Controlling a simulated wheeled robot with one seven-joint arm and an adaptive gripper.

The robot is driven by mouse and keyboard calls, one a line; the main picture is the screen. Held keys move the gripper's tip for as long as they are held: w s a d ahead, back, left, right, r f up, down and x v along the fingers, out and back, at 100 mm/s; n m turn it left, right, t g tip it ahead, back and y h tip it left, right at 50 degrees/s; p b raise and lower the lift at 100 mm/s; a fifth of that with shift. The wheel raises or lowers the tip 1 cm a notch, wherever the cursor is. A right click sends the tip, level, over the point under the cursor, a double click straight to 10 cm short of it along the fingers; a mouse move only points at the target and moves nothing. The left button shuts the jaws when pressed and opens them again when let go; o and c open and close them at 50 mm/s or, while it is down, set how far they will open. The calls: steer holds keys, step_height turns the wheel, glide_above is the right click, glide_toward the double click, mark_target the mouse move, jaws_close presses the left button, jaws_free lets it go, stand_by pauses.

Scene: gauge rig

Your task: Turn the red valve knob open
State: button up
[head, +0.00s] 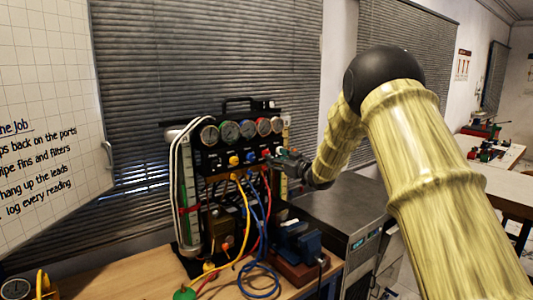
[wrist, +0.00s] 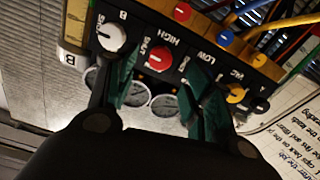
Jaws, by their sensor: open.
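The red valve knob (wrist: 160,58) is on the black manifold panel in the wrist view, beside the words SHUT and HIGH. My gripper (wrist: 159,75) is open, with one teal-padded finger on each side of the knob in the picture. I cannot tell whether the pads touch it or how much depth lies between. In the head view my gripper (head: 274,159) is at the right part of the panel, and its fingers largely cover the red knob there.
A white knob (wrist: 112,37) and a yellow knob (wrist: 236,93) flank the red one; a blue knob is partly hidden by my finger. Round gauges (head: 228,131) line the panel top. Coloured hoses (head: 243,215) hang below. A blue vise (head: 300,243) stands on the bench.

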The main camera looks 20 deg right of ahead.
steer(key=shift+p+x, duration=1.15)
steer(key=shift+x, duration=2.45)
steer(key=shift+c, duration=0.3)
steer(key=c, duration=1)
